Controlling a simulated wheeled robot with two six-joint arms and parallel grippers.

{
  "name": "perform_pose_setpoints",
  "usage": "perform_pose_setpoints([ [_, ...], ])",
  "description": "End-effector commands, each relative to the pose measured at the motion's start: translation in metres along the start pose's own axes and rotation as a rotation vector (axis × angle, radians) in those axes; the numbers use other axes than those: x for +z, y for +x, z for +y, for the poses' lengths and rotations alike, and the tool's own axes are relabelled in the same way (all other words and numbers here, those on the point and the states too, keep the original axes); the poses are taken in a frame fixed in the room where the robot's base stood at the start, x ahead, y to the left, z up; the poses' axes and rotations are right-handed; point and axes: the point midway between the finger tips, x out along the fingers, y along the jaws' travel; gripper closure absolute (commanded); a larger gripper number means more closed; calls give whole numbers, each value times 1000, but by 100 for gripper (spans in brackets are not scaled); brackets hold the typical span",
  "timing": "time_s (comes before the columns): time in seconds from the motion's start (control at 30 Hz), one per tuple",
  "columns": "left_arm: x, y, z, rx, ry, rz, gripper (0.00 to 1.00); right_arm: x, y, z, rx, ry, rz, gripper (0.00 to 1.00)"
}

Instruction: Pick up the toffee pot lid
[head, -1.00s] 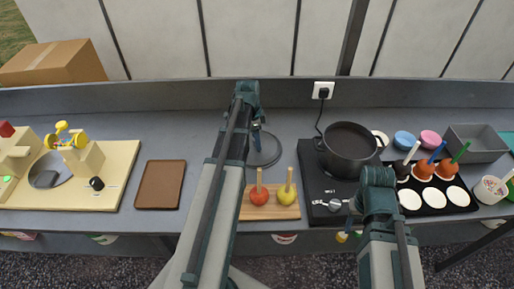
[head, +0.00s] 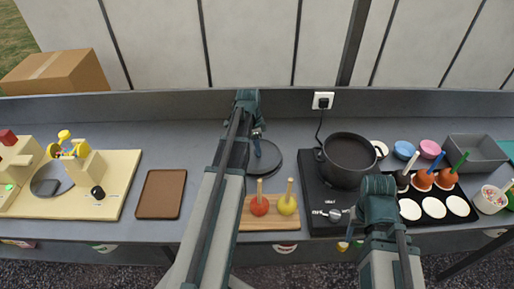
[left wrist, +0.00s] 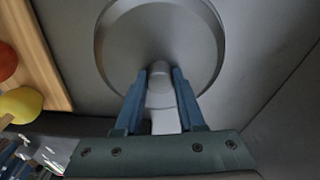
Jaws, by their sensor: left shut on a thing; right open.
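The toffee pot lid (head: 268,160) is a dark grey disc over the counter, left of the black pot (head: 349,178). In the left wrist view the lid (left wrist: 160,35) fills the upper middle, with its pale knob between my fingers. My left gripper (head: 257,133) is shut on that knob; it also shows in the left wrist view (left wrist: 160,76). I cannot tell whether the lid touches the counter. My right gripper (head: 376,186) is in front of the pot's right side, pointing away from me; its fingers are hidden.
The pot stands on a black hob (head: 318,192). A wooden board (head: 270,222) with a red and a yellow apple on sticks is close in front of the lid. A brown tray (head: 160,194) lies left. A black holder (head: 436,208) with dipped sticks is right.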

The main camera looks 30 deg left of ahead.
Motion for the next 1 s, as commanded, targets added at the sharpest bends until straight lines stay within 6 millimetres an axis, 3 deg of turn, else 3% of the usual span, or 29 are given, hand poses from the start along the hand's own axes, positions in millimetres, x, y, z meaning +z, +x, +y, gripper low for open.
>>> perform_pose_setpoints([
  [0.4,-8,-67,0,0,0,0,100,4,-67,6,0,-1,0,50],
  [0.6,-11,-88,0,0,0,0,100,5,-88,8,0,-2,0,50],
  [0.77,-11,-90,0,0,0,0,100,5,-90,9,0,-2,0,50],
  [1.0,-8,-66,0,0,0,0,100,4,-66,6,0,-1,0,50],
])
